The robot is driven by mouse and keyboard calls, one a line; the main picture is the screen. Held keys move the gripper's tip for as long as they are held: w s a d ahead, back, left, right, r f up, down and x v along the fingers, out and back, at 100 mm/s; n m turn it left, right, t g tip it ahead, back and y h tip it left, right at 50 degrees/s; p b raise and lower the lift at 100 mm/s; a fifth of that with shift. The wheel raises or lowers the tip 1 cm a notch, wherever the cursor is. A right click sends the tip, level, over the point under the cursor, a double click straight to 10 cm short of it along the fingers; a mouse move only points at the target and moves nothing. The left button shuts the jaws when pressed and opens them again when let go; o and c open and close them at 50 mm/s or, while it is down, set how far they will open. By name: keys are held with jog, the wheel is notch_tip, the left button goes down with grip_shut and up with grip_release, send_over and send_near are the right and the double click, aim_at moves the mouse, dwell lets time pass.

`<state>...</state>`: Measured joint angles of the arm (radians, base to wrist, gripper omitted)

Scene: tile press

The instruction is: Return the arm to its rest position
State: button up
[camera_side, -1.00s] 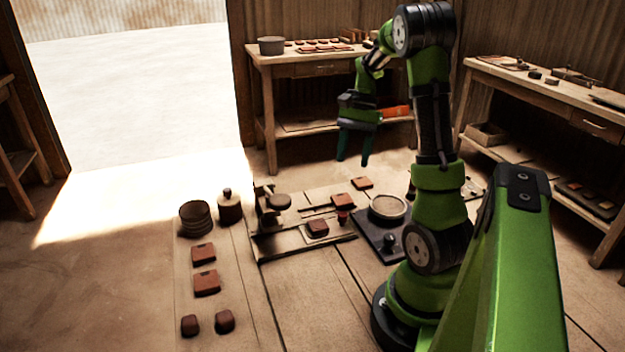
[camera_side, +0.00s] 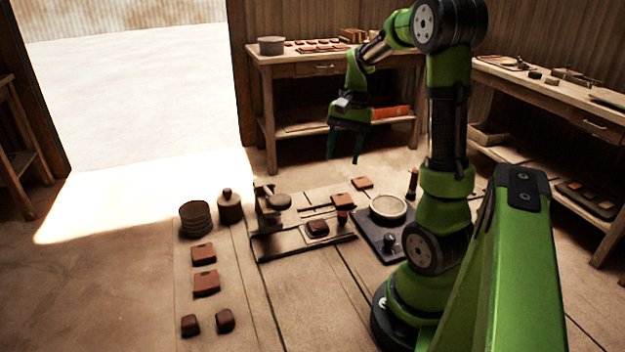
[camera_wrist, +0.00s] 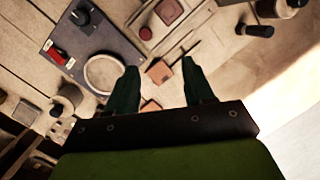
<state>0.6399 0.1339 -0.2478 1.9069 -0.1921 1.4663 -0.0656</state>
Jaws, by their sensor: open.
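My gripper (camera_side: 345,147) is open and empty. In the side view it hangs in the air above the work area, with its fingers pointing down. In the wrist view its two dark fingers (camera_wrist: 160,82) stand apart, with nothing held between them. Below it in the side view are a brown tile (camera_side: 343,200) and a smaller tile (camera_side: 362,183). Tiles also show past the fingertips in the wrist view (camera_wrist: 158,71).
A dark base plate with a round pale dish (camera_side: 388,207) stands beside my arm. A press (camera_side: 270,205) stands left of it. Benches (camera_side: 262,75) line the back and right.

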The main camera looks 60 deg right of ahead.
jog(key=a+r+n+t, duration=0.3)
jog(key=a+n, duration=0.2)
jog(key=a, duration=0.8)
jog(key=a+r+n+t, duration=0.3)
jog(key=a+n, duration=0.3)
jog(key=a, duration=0.7)
jog(key=shift+s+a+r, duration=0.2)
jog(key=shift+s+r, duration=0.05)
jog(key=shift+s, duration=0.2)
